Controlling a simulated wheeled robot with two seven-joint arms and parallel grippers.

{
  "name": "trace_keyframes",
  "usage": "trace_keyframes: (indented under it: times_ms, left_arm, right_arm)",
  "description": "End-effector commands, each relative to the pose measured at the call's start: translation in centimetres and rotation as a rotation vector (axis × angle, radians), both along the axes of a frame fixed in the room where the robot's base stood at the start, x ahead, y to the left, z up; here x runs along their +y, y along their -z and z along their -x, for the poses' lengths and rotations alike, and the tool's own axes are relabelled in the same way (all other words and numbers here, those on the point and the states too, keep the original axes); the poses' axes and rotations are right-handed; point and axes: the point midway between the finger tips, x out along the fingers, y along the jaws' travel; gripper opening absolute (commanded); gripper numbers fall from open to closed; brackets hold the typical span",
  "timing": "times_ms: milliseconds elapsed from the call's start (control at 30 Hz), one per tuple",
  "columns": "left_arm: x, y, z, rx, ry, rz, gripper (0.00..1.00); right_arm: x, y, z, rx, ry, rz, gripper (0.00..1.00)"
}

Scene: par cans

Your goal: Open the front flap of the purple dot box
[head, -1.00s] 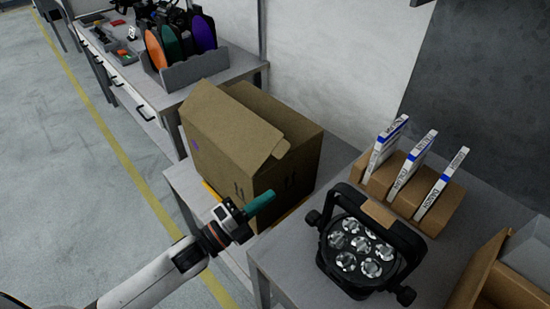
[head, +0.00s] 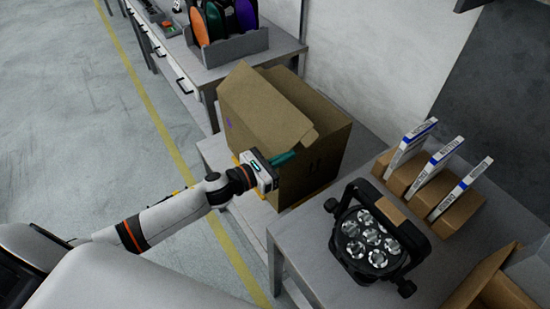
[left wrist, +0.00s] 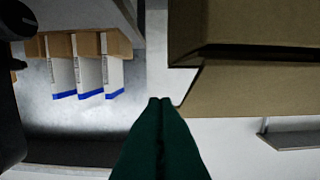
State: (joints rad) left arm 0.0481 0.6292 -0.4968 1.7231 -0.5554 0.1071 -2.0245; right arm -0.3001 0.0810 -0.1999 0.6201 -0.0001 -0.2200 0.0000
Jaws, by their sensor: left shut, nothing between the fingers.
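The cardboard box with a purple dot (head: 323,153) stands on a low bench in the middle of the head view. The purple mark shows small on its left side. A large flap (head: 262,103) stands raised and slanted on the side toward me, with a smaller flap edge at its right end. My left gripper (head: 285,158) has green fingers, shut and empty, at the box's near side, just below the flap edge. In the left wrist view the shut fingertips (left wrist: 160,101) point at a gap beside the cardboard edge (left wrist: 245,85). Contact cannot be told.
A black par can (head: 372,243) lies on the near table. Behind it, a cardboard holder (head: 445,205) carries three white-and-blue booklets. Another open box (head: 485,280) is at the lower right. A rack with coloured discs (head: 235,45) stands on the back bench.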

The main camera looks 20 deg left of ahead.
Motion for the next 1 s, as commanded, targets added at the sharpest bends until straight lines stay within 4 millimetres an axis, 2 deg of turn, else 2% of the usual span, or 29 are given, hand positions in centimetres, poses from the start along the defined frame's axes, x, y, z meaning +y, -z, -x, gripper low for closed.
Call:
trace_keyframes:
  times_ms: [100, 333, 733, 1000]
  left_arm:
    - [-1.2, -0.2, -1.8, -0.001, 0.0, 0.003, 0.0]
    - [-2.3, 0.2, -3.6, 0.002, -0.001, 0.002, 0.0]
    - [-2.5, 0.4, -3.7, 0.002, 0.0, 0.003, 0.0]
    - [-2.7, 0.4, -3.8, -0.02, 0.002, 0.021, 0.0]
  right_arm:
    - [0.0, -0.8, 0.0, 0.0, 0.0, 0.0, 0.35]
    - [0.1, -1.2, 0.0, 0.0, 0.0, -0.001, 0.35]
    - [0.2, -1.1, 0.0, 0.0, 0.001, -0.002, 0.35]
    - [0.2, 0.0, 0.0, 0.0, 0.001, -0.002, 0.35]
